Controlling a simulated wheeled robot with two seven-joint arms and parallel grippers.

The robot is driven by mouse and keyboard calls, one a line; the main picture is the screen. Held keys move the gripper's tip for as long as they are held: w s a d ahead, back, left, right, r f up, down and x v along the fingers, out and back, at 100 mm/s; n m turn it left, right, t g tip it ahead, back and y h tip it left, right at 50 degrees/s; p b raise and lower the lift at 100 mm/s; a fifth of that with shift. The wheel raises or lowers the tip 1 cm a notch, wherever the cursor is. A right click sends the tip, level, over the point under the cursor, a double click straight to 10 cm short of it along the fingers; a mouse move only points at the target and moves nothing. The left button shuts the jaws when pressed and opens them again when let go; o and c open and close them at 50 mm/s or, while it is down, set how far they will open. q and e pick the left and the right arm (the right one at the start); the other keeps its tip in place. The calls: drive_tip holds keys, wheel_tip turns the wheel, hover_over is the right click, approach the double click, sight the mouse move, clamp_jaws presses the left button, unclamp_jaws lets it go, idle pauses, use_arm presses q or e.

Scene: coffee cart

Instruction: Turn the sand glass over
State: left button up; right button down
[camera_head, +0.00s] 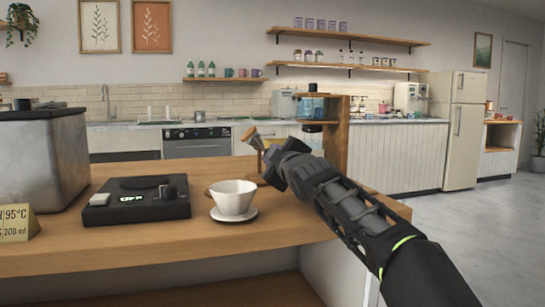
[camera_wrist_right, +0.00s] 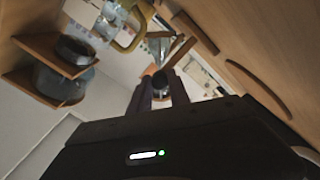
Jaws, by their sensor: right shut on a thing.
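The sand glass (camera_head: 254,138) shows at the tip of my right gripper (camera_head: 270,165) in the head view, above the wooden counter. It is tilted, with one wooden end up and to the left; my gripper hides its lower part. My right gripper is shut on it. In the right wrist view the fingers (camera_wrist_right: 161,92) point at the sand glass, where pale glass (camera_wrist_right: 158,45) shows beside wooden pieces. I cannot make out the sand. My left gripper is in neither view.
A white dripper cup (camera_head: 233,197) on a saucer stands left of my right gripper. A black scale (camera_head: 137,203), a grey metal box (camera_head: 42,160) and a yellow sign (camera_head: 15,224) are farther left. A wooden stand (camera_head: 336,145) with glass vessels rises behind my gripper. The counter's front strip is clear.

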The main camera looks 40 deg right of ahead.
drive_tip(key=shift+f, duration=0.15)
drive_tip(key=c, duration=1.2)
unclamp_jaws()
drive_tip(key=shift+c, duration=0.2)
drive_tip(key=shift+b+v, duration=0.65)
drive_tip(key=shift+v, duration=3.25)
